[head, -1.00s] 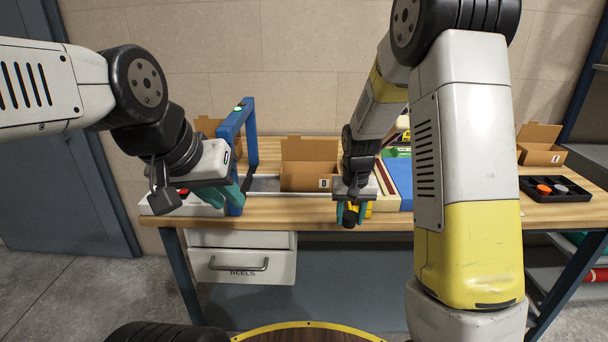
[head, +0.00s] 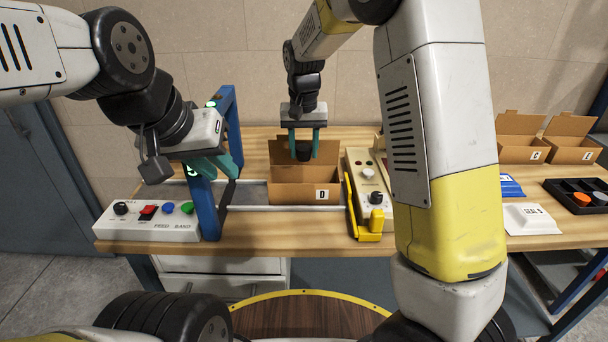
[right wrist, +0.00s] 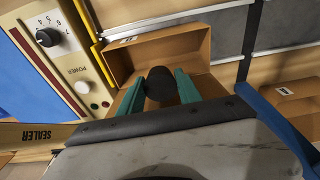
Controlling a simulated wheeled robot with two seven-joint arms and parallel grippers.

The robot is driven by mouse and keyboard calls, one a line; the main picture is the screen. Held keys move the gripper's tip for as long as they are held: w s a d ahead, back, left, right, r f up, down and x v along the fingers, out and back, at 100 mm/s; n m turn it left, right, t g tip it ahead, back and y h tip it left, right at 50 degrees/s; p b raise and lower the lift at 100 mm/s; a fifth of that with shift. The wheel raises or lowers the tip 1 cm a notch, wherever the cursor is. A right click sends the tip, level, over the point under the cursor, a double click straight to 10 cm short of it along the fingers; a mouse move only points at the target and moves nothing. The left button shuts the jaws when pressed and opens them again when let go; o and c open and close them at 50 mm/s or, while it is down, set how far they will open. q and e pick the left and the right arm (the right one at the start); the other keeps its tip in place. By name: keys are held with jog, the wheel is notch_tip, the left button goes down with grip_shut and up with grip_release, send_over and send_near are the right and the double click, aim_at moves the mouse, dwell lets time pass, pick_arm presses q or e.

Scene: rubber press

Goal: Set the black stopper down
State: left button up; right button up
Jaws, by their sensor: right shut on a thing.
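The black stopper (head: 303,152) is held between the teal fingers of my right gripper (head: 305,145), over the open cardboard box marked D (head: 290,194). In the right wrist view the stopper (right wrist: 160,84) sits between the two fingertips (right wrist: 160,90), with the box's walls (right wrist: 180,48) around and beyond it. I cannot tell how far it is above the box floor. My left gripper (head: 222,163) is beside the blue frame (head: 207,198) at the left; its teal fingers are partly hidden by the frame and its opening is unclear.
A control box with knobs and a red switch (head: 147,221) stands at the front left. A sealer panel (head: 367,178) with a yellow bar is just right of the box.

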notch_tip(320, 180, down, 12)
dwell(0.4)
jog(key=o, duration=1.3)
jog(key=shift+f, duration=0.15)
jog(key=shift+o, duration=0.3)
jog(key=r, duration=0.4)
jog(key=s+r, duration=0.1)
jog(key=r, duration=0.6)
jog(key=shift+s+r, duration=0.35)
jog(key=shift+r, duration=0.05)
jog(key=s+d+r+t, duration=0.1)
jog(key=s+d+r, duration=0.3)
jog(key=s, duration=0.4)
jog(key=s+d+r+t+y, duration=0.1)
jog(key=s+d+r+t, duration=0.1)
jog(key=s+d, duration=0.3)
jog(key=s+d+r+t+y, duration=0.1)
jog(key=s+d+r, duration=0.4)
jog(key=s, duration=0.7)
jog(key=shift+d+r+t, duration=0.15)
jog(key=shift+r+t, duration=0.15)
